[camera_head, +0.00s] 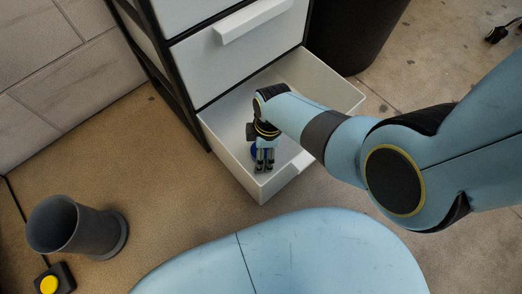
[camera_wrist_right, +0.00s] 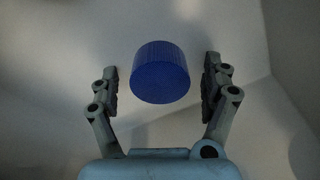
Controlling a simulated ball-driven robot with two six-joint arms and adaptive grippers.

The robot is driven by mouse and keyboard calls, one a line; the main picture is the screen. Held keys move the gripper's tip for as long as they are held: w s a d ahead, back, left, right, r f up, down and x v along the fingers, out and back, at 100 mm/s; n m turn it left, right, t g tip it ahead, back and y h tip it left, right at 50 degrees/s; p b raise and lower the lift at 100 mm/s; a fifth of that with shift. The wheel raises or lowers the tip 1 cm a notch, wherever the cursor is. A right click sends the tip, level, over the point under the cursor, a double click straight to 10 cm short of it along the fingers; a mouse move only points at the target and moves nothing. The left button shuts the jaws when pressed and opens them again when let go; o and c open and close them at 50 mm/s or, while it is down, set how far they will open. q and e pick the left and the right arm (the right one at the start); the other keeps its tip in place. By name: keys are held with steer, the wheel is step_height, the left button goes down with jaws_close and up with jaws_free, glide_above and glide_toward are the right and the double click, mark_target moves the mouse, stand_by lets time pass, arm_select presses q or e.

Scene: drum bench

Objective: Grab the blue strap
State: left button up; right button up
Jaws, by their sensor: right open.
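The blue strap shows in the right wrist view as a short, round blue roll (camera_wrist_right: 160,72) on the white drawer floor. It lies between the two open fingers of my right gripper (camera_wrist_right: 160,85), with a gap on each side. In the head view my right gripper (camera_head: 264,162) reaches down inside the open drawer (camera_head: 234,165). A bit of the blue roll (camera_head: 254,148) shows beside the gripper there; the rest is hidden behind it. My left gripper is not in view.
The drawer's low walls surround my right gripper, with the cabinet (camera_head: 240,55) behind. A dark bin (camera_head: 355,35) stands behind right. A grey cup-like vessel (camera_head: 75,228) and a box with a yellow button (camera_head: 52,282) are at lower left.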

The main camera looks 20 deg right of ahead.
steer(key=c, duration=1.3)
steer(key=shift+o, duration=0.2)
